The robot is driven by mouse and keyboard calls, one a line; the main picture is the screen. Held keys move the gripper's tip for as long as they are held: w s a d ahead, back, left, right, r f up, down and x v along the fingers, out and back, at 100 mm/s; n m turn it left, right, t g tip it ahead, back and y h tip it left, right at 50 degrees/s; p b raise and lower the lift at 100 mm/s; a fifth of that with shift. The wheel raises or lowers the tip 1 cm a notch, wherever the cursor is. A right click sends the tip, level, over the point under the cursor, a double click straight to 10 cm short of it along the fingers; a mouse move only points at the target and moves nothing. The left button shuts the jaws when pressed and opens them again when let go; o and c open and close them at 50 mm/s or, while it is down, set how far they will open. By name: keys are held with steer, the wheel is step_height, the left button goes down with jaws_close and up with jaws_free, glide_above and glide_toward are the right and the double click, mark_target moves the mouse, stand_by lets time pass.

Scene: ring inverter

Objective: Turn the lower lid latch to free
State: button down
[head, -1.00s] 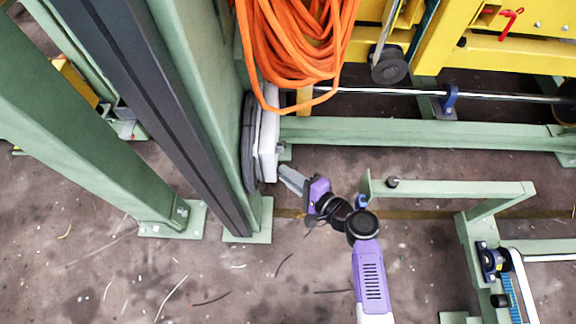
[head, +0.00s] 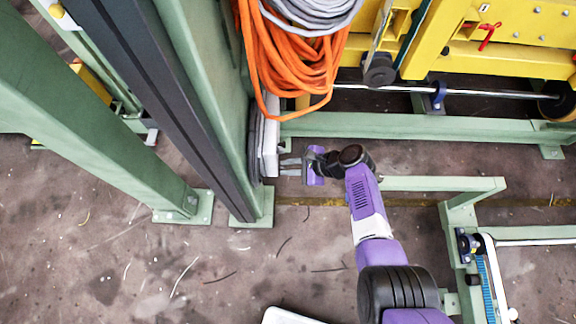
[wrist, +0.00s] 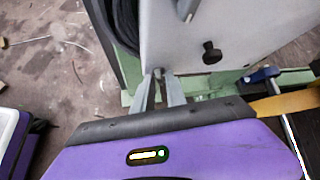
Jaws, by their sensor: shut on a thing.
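The white box lid (head: 269,148) is on the side of the green post; it also shows as a pale panel in the wrist view (wrist: 240,25). My gripper (head: 284,167) points left at its lower part. In the wrist view the fingertips (wrist: 160,76) meet at the panel's lower edge, shut on a small part taken to be the lower lid latch. The fingers mostly hide it, so its turn angle cannot be told. A black knob (wrist: 211,53) sits on the panel to the right of the fingers, apart from them. A grey metal piece (wrist: 187,8) is higher up.
Orange cable coils (head: 290,70) hang just above the box. The green post (head: 215,90) stands to the left. A green rail (head: 430,128) runs behind my gripper, and a green frame (head: 450,185) is to the right. The floor below is largely open.

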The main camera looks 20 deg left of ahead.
steer(key=g+b, duration=0.1)
steer(key=m+g+h+b, duration=0.1)
steer(key=shift+w+a+g+b, duration=0.15)
steer(key=shift+w+g+b, duration=0.1)
steer(key=shift+g+b, duration=0.1)
steer(key=shift+m, duration=0.3)
steer(key=c, duration=1.5)
jaws_free()
steer(key=shift+c, duration=0.2)
steer(key=p+v, duration=0.3)
steer(key=v, duration=0.4)
steer(key=shift+d+r+p, duration=0.25)
steer(key=shift+d+p, duration=0.05)
